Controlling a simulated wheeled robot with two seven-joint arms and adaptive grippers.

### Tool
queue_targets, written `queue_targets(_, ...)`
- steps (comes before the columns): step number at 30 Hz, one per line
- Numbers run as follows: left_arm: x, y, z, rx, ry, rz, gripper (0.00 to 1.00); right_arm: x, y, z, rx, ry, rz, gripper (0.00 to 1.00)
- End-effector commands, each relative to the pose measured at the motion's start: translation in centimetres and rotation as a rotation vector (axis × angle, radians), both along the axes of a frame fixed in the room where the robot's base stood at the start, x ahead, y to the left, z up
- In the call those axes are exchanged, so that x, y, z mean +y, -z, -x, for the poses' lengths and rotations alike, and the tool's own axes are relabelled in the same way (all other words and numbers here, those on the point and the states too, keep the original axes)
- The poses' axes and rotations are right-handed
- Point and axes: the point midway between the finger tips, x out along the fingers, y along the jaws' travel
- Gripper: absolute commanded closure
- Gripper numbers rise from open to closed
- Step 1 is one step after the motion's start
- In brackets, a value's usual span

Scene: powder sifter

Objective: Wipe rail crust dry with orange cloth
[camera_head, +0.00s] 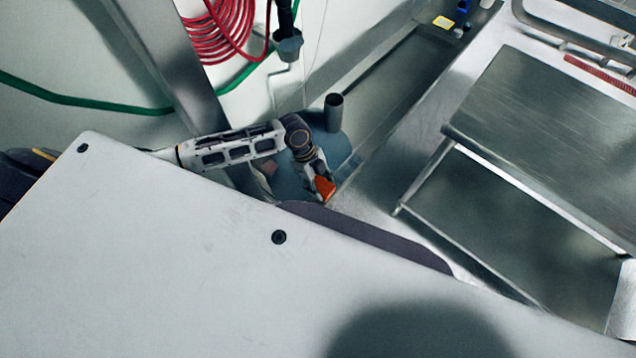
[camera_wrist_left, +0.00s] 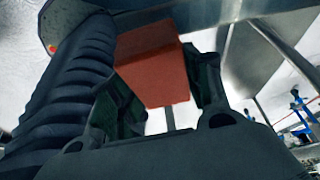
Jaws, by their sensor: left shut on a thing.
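My left gripper (camera_head: 316,184) comes in from the left in the head view and is shut on an orange cloth (camera_head: 325,188). In the left wrist view the cloth shows as a folded, block-like orange piece (camera_wrist_left: 154,66) between the two dark fingers of the gripper (camera_wrist_left: 160,92). The gripper is beside a blue-grey rounded body near the metal trough. I cannot make out the rail or any crust on it. My right gripper is not in view.
A steel table with a lower shelf (camera_head: 545,130) stands at the right. A long metal trough (camera_head: 395,85) runs behind the gripper. A grey upright cup-like tube (camera_head: 333,112) is close to my arm. A red coiled hose (camera_head: 215,35) and green hose (camera_head: 90,101) hang at the wall.

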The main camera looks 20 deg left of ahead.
Motion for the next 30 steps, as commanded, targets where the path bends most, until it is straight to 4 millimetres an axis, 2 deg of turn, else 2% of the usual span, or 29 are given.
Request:
queue_targets(9,-0.2,-0.1,-0.1,0.002,0.135,0.006,0.71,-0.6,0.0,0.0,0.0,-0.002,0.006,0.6)
queue_targets(23,-0.2,0.0,-0.1,0.001,0.144,0.006,0.71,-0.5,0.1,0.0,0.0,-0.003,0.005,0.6)
queue_targets(30,0.2,1.0,-0.2,0.002,0.145,0.005,0.71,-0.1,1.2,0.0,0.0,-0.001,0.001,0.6)
